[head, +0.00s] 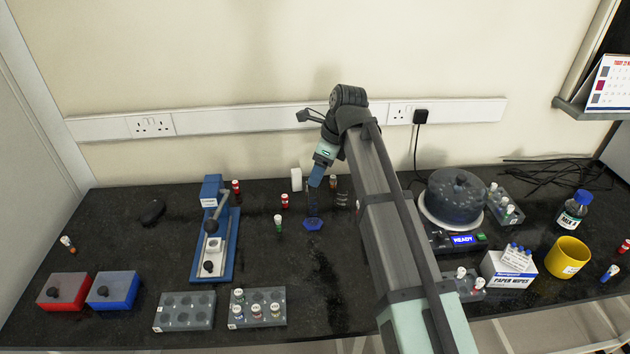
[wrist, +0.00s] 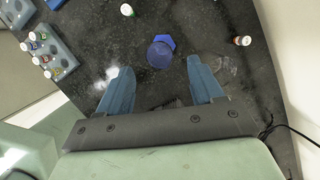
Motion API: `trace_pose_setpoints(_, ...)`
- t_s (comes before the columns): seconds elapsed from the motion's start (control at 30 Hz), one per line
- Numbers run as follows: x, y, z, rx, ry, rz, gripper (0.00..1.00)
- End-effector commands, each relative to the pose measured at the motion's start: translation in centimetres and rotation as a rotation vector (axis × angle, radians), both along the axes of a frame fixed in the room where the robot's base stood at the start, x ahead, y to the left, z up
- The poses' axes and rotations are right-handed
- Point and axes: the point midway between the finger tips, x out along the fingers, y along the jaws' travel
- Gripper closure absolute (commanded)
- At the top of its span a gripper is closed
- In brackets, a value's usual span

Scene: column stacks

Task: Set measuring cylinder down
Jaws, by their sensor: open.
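The measuring cylinder (head: 313,224) stands on the dark bench. Its blue hexagonal foot is plain to see, and its clear tube is faint below my gripper (head: 317,178). In the wrist view the cylinder (wrist: 160,52) shows from above as a round blue shape on its hexagonal foot. It looks upright. My gripper (wrist: 160,70) is open there, its two blue fingers spread wide. The cylinder lies just beyond the fingertips, between their lines, with neither finger seen touching it.
A clear glass item (head: 342,201) stands close right of the cylinder. A green-labelled vial (head: 278,224) and a red-capped vial (head: 285,201) stand to its left. A blue press-like device (head: 213,232) is farther left, a centrifuge (head: 454,197) right. Bench in front of the cylinder is clear.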

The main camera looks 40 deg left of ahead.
Motion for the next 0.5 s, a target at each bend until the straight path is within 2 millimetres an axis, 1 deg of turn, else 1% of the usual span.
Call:
trace_pose_setpoints(0.03,0.1,-0.2,0.8,0.000,-0.001,0.000,0.34)
trace_pose_setpoints(0.1,0.2,-0.4,1.6,0.001,0.000,0.000,0.34)
trace_pose_setpoints(0.2,0.3,-0.7,2.4,0.000,0.000,0.000,0.34)
trace_pose_setpoints(0.33,0.4,-0.9,3.0,0.000,0.000,0.000,0.34)
trace_pose_setpoints(0.5,0.4,-0.9,3.2,0.000,0.000,0.000,0.34)
